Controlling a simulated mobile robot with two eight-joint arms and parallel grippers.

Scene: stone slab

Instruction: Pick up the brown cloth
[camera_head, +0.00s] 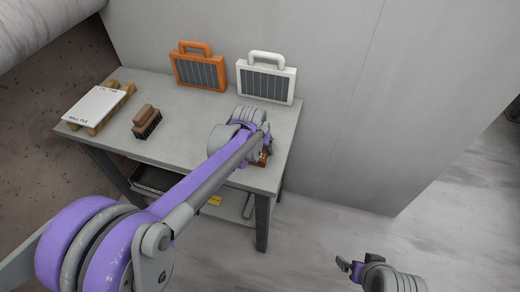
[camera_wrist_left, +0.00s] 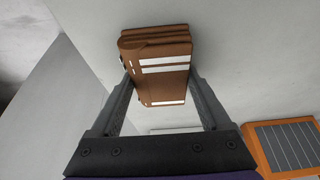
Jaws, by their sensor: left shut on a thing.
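The brown cloth (camera_wrist_left: 158,55) is folded, with white stripes, and sits between the two fingers of my left gripper (camera_wrist_left: 161,85) in the left wrist view. The fingers are shut on its sides. In the head view a small brown part of the cloth (camera_head: 264,160) shows at the right end of the stone slab (camera_head: 190,150), mostly hidden by my left arm and gripper. I cannot tell whether it touches the slab. My right gripper (camera_head: 350,267) is low at the right, away from the slab; its finger gap is unclear.
An orange panelled case (camera_head: 200,70) and a white one (camera_head: 266,80) stand at the slab's back edge. The orange one also shows in the wrist view (camera_wrist_left: 285,145). A wall rises behind.

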